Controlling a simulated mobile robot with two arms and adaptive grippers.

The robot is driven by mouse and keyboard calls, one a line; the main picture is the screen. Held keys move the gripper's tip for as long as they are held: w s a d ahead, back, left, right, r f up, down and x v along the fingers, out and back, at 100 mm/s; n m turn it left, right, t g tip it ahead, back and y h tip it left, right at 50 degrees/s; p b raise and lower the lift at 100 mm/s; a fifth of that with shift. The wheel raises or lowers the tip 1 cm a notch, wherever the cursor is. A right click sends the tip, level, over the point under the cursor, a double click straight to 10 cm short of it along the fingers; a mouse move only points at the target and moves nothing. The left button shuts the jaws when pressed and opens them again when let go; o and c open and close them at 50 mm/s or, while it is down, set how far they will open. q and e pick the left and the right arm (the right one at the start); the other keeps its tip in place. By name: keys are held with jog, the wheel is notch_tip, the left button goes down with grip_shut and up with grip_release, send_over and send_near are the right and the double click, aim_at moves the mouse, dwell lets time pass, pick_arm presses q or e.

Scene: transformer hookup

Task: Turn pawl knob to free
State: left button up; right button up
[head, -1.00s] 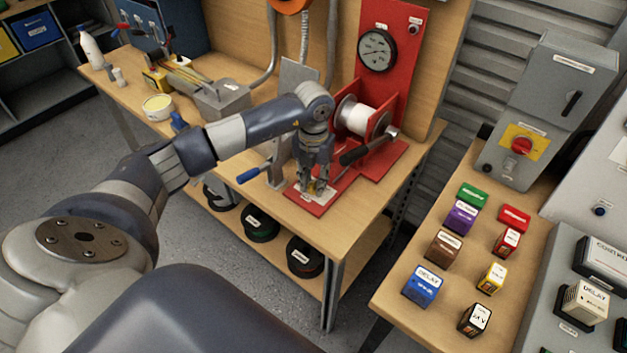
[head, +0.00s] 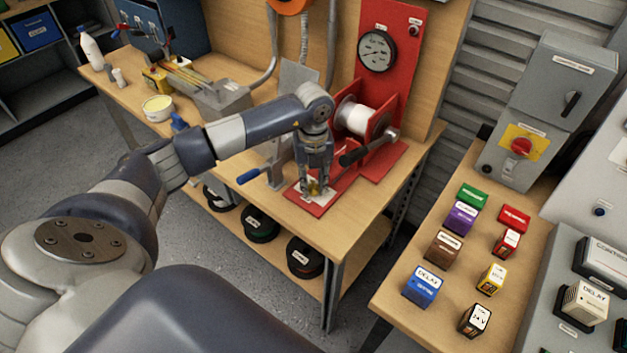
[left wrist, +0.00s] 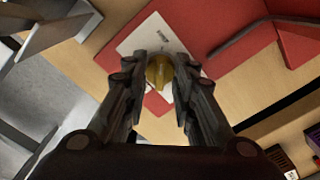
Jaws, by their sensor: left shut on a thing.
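The pawl knob (left wrist: 160,72) is a small yellow knob on a white label plate, on the red base of the winch stand. In the left wrist view it sits between my left gripper's fingertips (left wrist: 161,76), which are shut on it. In the head view my left gripper (head: 316,186) points down at the front corner of the red base (head: 312,208), and the knob shows only in part between the fingers. My right gripper is not in view.
The red winch stand holds a white drum (head: 353,117), a crank with a dark handle (head: 360,156) close beside my gripper, and a gauge (head: 376,51). A blue-handled lever (head: 250,175) lies left. Coloured relay blocks (head: 460,218) stand on the right bench.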

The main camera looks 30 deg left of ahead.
aim_at(313, 184)
pick_arm(q)
jog(key=o, duration=1.1)
notch_tip(313, 184, up, 12)
dwell(0.5)
